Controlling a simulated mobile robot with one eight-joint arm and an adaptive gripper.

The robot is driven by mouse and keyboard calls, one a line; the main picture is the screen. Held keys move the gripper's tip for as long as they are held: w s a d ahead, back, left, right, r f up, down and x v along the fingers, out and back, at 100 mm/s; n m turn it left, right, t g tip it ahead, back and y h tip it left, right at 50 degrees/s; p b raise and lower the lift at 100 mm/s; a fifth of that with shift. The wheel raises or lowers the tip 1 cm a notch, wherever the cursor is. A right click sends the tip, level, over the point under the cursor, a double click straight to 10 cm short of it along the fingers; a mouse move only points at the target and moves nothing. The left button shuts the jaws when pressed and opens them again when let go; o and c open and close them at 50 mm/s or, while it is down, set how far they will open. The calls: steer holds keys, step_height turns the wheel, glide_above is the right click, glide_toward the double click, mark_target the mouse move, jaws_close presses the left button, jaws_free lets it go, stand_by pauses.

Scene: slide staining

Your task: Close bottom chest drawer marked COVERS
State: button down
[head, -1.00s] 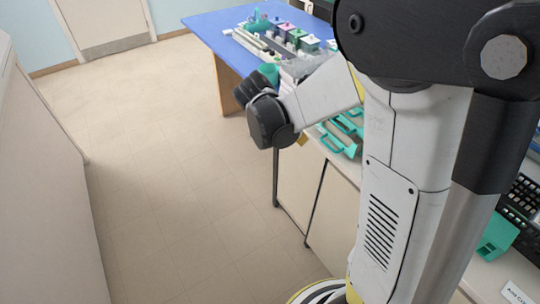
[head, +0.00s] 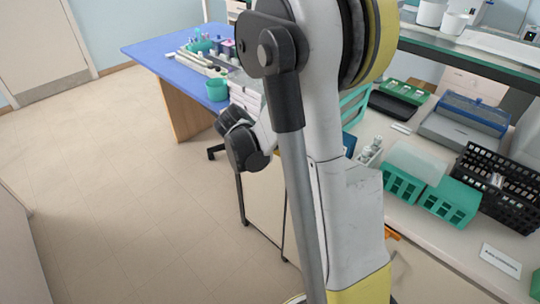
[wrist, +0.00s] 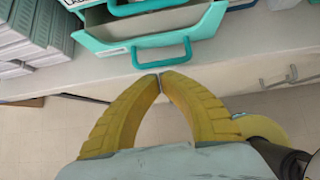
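In the wrist view, a teal drawer (wrist: 100,44) of the chest sticks out over the bench edge side, with a teal loop handle (wrist: 162,52) on its front. Another teal handle (wrist: 140,7) shows above it, with part of a label; the word COVERS is not readable. My gripper (wrist: 158,76) is shut, its yellow fingertips meeting with nothing visible between them. The tips are just in front of the lower handle; I cannot tell whether they touch it. In the head view, teal chest parts (head: 355,104) are partly hidden behind my arm.
Stacked grey-white boxes (wrist: 32,32) stand left of the drawer. The bench (head: 415,225) holds teal racks (head: 450,201), a black basket (head: 505,185) and a grey-blue box (head: 466,121). A blue table (head: 160,52) stands behind. Floor at left (head: 120,180) is clear.

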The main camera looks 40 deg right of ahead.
steer(key=shift+w+d, duration=0.1)
steer(key=shift+d, duration=0.3)
steer(key=d, duration=0.4)
steer(key=shift+w, duration=0.15)
